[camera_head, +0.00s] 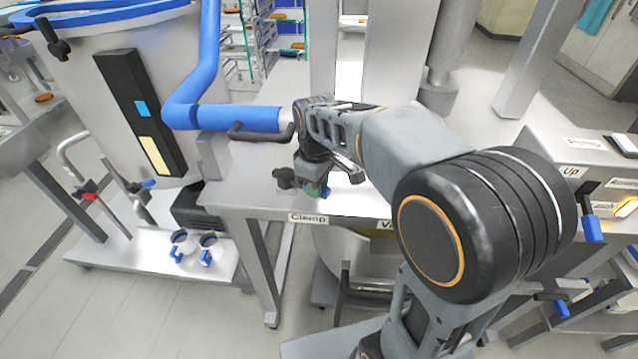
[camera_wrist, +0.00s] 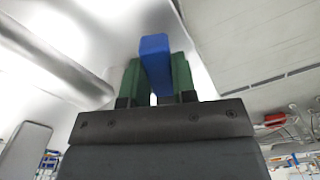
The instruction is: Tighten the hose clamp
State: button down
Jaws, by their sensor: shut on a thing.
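The blue hose (camera_head: 205,110) comes down from the top and bends right, ending at a pale fitting above the metal bench. A dark loop (camera_head: 250,130) sits around the hose near that end; I cannot tell if it is the hose clamp. My gripper (camera_head: 316,188) is low at the bench's front edge, above a label reading "Clamp" (camera_head: 308,218). In the wrist view its green fingers are shut on a blue handle (camera_wrist: 155,58), one on each side. The handle's blue also shows in the head view (camera_head: 325,193). What the handle joins is hidden.
A dark knob (camera_head: 284,178) sits just left of my gripper. A large steel vessel (camera_head: 85,75) stands at the left. Blue-handled cups or valves (camera_head: 181,245) are on a low platform. A control box (camera_head: 575,150) labelled "Up", with a blue lever (camera_head: 592,228), is at the right.

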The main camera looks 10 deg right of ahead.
jog(key=shift+w+r, duration=0.1)
jog(key=c, duration=0.9)
grip_release()
notch_tip(320, 180, up, 14)
jog(key=shift+f+b, duration=0.15)
jog(key=shift+b, duration=0.15)
jog(key=shift+c, duration=0.3)
